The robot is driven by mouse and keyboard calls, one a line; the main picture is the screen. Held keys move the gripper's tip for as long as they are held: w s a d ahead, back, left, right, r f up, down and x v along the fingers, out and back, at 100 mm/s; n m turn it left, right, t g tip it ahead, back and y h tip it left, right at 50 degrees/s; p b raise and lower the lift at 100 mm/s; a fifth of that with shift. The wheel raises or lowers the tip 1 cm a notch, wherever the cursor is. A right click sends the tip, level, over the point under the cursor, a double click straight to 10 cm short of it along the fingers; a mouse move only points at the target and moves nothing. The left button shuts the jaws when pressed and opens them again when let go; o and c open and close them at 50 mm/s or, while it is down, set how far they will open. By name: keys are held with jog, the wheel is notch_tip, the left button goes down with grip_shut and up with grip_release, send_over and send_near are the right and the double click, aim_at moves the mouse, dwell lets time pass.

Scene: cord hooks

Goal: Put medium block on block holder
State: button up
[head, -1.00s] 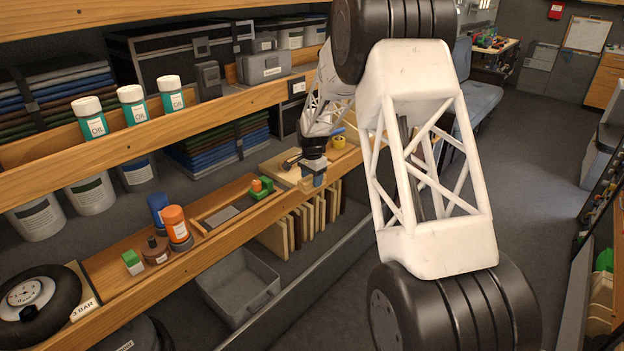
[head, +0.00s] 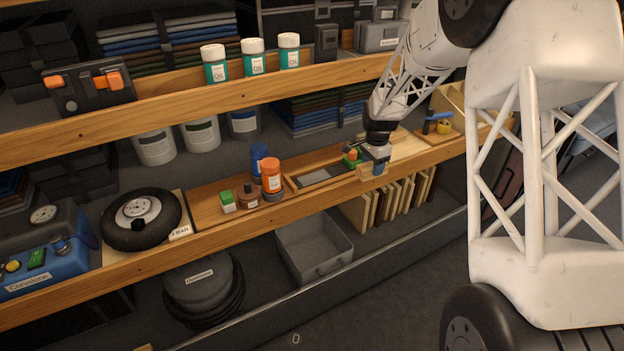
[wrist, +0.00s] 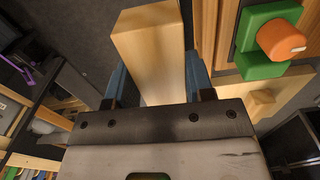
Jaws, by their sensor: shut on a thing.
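My gripper (wrist: 156,80) is shut on a pale wooden block (wrist: 148,35), which sticks out between its two blue fingers in the wrist view. In the head view my gripper (head: 376,168) is at the front edge of the wooden shelf, just right of a green and orange piece; the block is largely hidden there. A pale wooden piece (head: 407,145) lies on the shelf behind and right of my gripper. It may be the block holder, but I cannot tell. In the wrist view a pale wooden surface with a small raised block (wrist: 262,97) is right of my gripper.
The green and orange piece (wrist: 272,42) is close to the right of the held block. Orange (head: 271,178) and blue bottles (head: 259,158) stand left on the shelf. Several upright boards (head: 392,203) and a grey bin (head: 313,247) are below.

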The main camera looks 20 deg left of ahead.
jog(key=s+a, duration=1.2)
jog(key=s, duration=0.4)
jog(key=shift+s+a+r+n, duration=0.3)
jog(key=shift+a+r, duration=0.05)
jog(key=shift+a, duration=0.05)
jog(key=shift+w, duration=0.1)
send_over(310, 179)
jog(key=shift+w+f, duration=0.1)
jog(key=shift+f, duration=0.65)
jog(key=shift+f, duration=1.75)
jog(key=shift+f, duration=0.15)
jog(key=o, duration=0.9)
jog(key=shift+o, duration=0.2)
